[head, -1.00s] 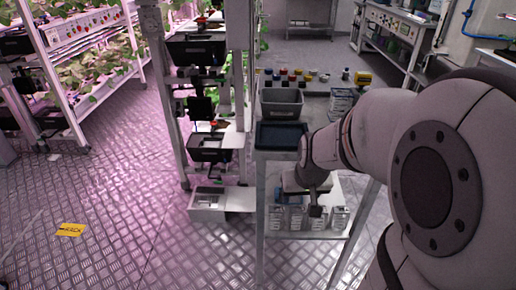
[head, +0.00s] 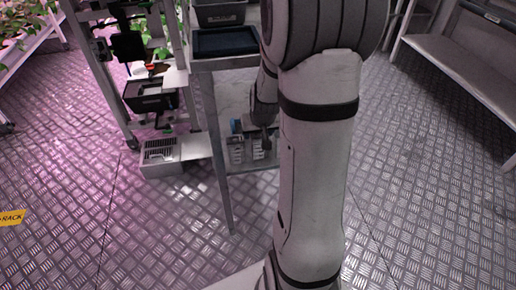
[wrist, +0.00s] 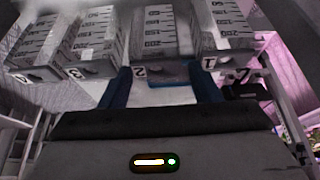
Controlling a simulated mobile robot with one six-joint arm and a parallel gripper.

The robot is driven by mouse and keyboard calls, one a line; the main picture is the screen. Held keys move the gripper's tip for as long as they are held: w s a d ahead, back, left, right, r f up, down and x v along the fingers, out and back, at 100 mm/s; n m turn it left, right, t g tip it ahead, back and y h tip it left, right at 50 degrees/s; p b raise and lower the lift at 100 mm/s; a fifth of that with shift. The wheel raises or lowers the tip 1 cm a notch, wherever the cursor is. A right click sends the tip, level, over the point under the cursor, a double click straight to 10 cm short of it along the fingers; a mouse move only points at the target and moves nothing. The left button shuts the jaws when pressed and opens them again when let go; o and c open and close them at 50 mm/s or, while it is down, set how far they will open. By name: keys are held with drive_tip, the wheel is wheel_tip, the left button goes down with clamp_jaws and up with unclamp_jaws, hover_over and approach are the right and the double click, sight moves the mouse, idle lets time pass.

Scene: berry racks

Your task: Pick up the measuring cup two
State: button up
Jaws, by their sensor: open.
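Measuring cup two (wrist: 160,30) is a clear, box-shaped cup with black scale marks and a "2" label at its lower end. In the wrist view it stands at the top middle, between cup three (wrist: 97,32) and cup one (wrist: 222,28). My gripper (wrist: 161,90) is open, its two blue fingers spread wide below cup two and lined up to either side of it. I cannot tell whether they touch it. In the head view my gripper (head: 246,128) is at the cups (head: 262,150) on the lower shelf, partly hidden by my arm.
Cup four (wrist: 33,45) is at the far left of the wrist row. In the head view a dark blue tray (head: 225,42) and a grey bin (head: 220,14) are on the shelf above. A plant rack (head: 118,70) stands to the left; floor is open at right.

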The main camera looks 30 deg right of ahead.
sight(260, 140)
drive_tip(key=b+x, duration=0.1)
drive_tip(key=x, duration=0.1)
drive_tip(key=b+x, duration=0.1)
drive_tip(key=x, duration=0.2)
drive_tip(key=s+b+x, duration=0.1)
drive_tip(key=x, duration=0.1)
drive_tip(key=shift+f, duration=0.4)
drive_tip(key=shift+r, duration=0.1)
drive_tip(key=c, duration=0.6)
